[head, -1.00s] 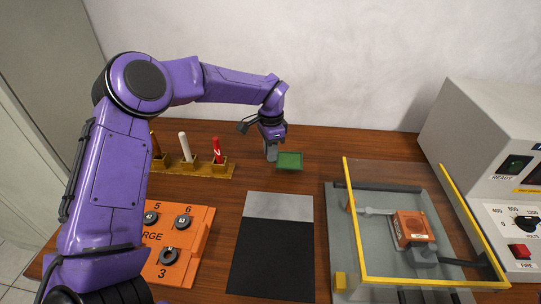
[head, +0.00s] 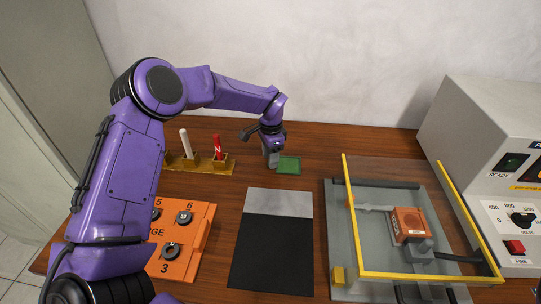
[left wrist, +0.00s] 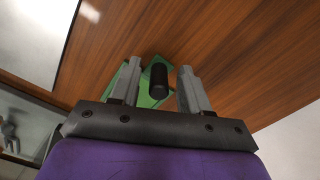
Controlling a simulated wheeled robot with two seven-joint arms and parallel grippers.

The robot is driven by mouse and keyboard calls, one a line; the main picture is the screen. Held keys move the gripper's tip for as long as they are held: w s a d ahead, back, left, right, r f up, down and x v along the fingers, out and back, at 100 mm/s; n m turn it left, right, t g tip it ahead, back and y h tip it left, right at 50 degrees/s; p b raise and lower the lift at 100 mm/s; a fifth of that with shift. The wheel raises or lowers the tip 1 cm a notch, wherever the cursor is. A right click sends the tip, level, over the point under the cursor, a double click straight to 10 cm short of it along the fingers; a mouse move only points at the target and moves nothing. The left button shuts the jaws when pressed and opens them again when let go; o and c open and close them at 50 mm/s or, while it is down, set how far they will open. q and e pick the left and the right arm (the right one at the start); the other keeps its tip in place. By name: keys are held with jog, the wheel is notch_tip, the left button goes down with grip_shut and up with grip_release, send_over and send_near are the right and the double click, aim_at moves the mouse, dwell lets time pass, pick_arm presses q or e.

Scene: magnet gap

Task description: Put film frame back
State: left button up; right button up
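The film frame, a small flat green piece (head: 289,166), is at the back middle of the table in the head view. In the left wrist view its green surface (left wrist: 150,98) shows below a black upright knob (left wrist: 158,78). My left gripper (head: 271,161) is low at the left side of the green piece. In the left wrist view its two fingers (left wrist: 158,90) stand apart on either side of the knob, with a gap to each, so it looks open. The fingers hide part of the green piece. My right gripper is not in view.
A brass rack (head: 200,163) with a white and a red stick is at left. An orange numbered block (head: 185,240) lies in front of it. A grey-black mat (head: 272,245) is in the middle. A yellow-edged clear guard (head: 347,215) and grey console (head: 480,130) are at right.

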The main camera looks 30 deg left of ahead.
pick_arm(q)
jog(key=shift+r, duration=0.3)
jog(key=shift+w+r, duration=0.1)
jog(key=shift+r, duration=0.2)
notch_tip(320, 180, up, 11)
jog(key=b, duration=0.2)
jog(key=shift+r, duration=0.1)
